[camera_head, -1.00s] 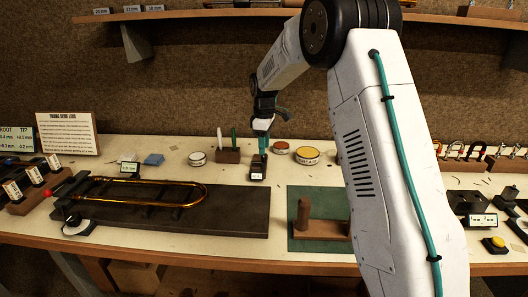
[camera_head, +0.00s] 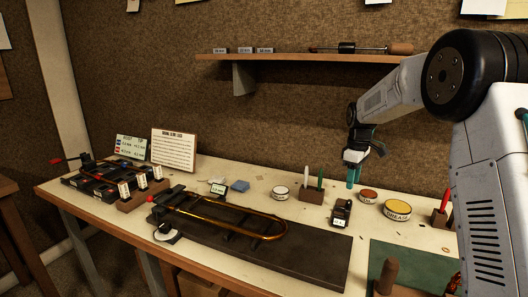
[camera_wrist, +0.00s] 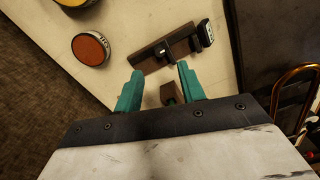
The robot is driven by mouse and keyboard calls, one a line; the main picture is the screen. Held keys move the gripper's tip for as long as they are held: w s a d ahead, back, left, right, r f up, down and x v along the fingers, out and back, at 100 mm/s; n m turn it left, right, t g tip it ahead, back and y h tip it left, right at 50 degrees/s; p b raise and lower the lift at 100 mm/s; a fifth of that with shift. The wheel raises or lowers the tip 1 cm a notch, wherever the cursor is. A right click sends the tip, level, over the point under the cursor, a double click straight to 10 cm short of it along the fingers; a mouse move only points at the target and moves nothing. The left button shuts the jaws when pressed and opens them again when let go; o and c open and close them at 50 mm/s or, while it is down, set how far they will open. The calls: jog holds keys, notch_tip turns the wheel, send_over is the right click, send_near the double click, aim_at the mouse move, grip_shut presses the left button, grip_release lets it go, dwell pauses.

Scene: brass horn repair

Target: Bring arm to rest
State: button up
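My gripper (camera_head: 354,176) hangs over the bench (camera_head: 295,218), with its teal fingers pointing down. In the wrist view its two fingers (camera_wrist: 160,85) stand apart with nothing held between them. A small black gauge (camera_head: 342,214) with a white display sits on the bench just below the fingertips, apart from them. In the wrist view the gauge (camera_wrist: 165,50) lies beyond the fingers, and a brown block (camera_wrist: 172,94) shows through the gap between them. My arm reaches in from the right side of the head view.
A pen block (camera_head: 312,195), an orange tin (camera_head: 368,195) and a yellow tin (camera_head: 397,209) stand close to the gripper. A brass slide (camera_head: 270,236) lies on a dark plate (camera_head: 315,262) in front. A shelf (camera_head: 300,57) runs along the wall above.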

jog(key=s+a+r+m, duration=0.2)
jog(key=s+a+m, duration=0.1)
jog(key=s, duration=1.2)
jog(key=s+a+r+m+t, duration=0.1)
jog(key=s+a+r+m, duration=0.2)
jog(key=s, duration=1.2)
jog(key=s+a+r+m, duration=0.2)
jog(key=s+a+m, duration=0.1)
jog(key=s, duration=1.3)
jog(key=shift+a+r, duration=0.2)
jog(key=shift+r, duration=0.1)
